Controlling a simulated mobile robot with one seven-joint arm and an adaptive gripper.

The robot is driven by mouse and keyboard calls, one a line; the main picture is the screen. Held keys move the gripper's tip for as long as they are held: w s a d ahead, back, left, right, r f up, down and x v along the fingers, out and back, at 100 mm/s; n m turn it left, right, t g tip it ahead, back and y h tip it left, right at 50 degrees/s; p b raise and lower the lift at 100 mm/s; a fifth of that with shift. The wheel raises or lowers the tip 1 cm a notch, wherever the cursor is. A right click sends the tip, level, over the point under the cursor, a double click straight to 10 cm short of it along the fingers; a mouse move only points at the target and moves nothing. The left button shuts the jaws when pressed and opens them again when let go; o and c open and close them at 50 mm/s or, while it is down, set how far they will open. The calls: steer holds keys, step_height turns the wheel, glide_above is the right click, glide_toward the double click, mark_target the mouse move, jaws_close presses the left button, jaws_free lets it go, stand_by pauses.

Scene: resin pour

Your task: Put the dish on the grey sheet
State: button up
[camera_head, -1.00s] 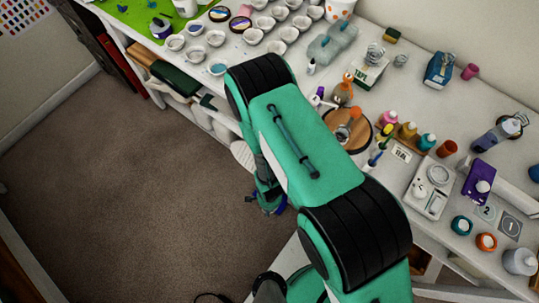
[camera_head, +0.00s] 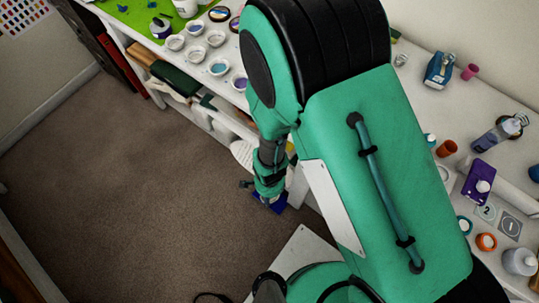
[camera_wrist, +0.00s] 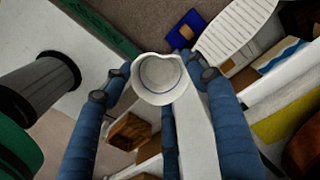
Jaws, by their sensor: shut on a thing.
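The white dish (camera_wrist: 163,75) with a scalloped rim is between the fingers of my gripper (camera_wrist: 157,82) in the wrist view, and the gripper is shut on it. The floor and the bench's side show beyond it. In the head view my gripper (camera_head: 268,192) hangs low in front of the bench, away from its top, and I cannot make out the dish there. A grey square sheet marked 1 (camera_head: 510,227) lies flat at the right of the bench, next to a paler square marked 2 (camera_head: 486,212). Nothing stands on the grey sheet.
Several white dishes (camera_head: 218,67) stand at the back left, near a green mat (camera_head: 135,15). My arm hides the middle of the bench.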

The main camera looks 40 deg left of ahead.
step_height(320, 180, up, 40)
steer(key=r, duration=0.1)
steer(key=w+a+r+m+p, duration=0.1)
steer(key=w+a+r+p, duration=0.2)
steer(key=w+a+p, duration=0.75)
steer(key=w+a+r+m+p, duration=0.1)
steer(key=w+a+r+p, duration=0.25)
steer(key=w+a, duration=0.85)
steer(key=w+a+f+p, duration=0.3)
steer(key=a+p, duration=0.1)
steer(key=a, duration=0.3)
steer(key=w+a+f+p, duration=0.2)
steer(key=w+a+p, duration=0.15)
steer(key=a, duration=0.45)
step_height(320, 180, down, 7)
steer(key=w+a+m+p, duration=0.1)
steer(key=p, duration=0.1)
steer(key=shift+w+a+f, duration=0.2)
steer(key=shift+w+a, duration=0.1)
steer(key=shift+w, duration=0.05)
steer(key=shift+f, duration=0.1)
steer(key=shift+f, duration=3.25)
